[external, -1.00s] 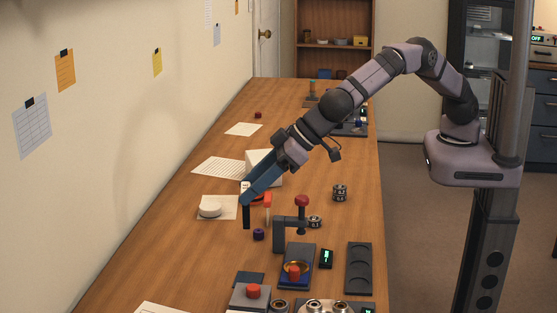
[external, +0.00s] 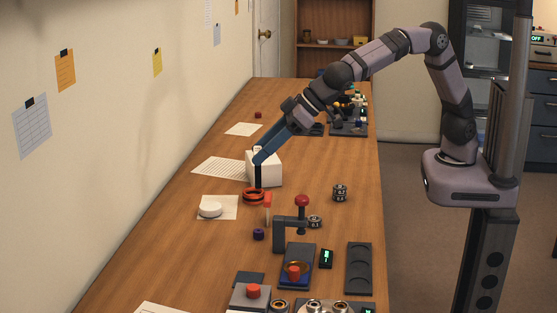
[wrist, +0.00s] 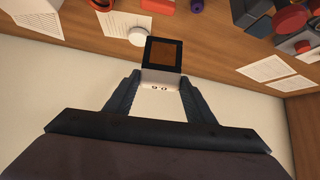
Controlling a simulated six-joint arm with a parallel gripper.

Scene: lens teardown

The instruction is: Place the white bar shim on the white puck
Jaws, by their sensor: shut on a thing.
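The white puck (external: 210,210) lies flat on a paper sheet at the left of the table, with nothing on top. It also shows at the top of the wrist view (wrist: 138,37). In the external view the frame hangs edge-on as a dark strip beyond the puck. I cannot make out the white bar shim as a separate thing, nor tell whether the held white piece is it.
A white box (external: 270,168) stands close by my gripper. An orange-red ring (external: 252,197), a red upright piece (external: 267,200) and a small purple piece (external: 258,234) stand right of the puck. A dark press (external: 281,238) is nearer the front. The table left of the puck is clear.

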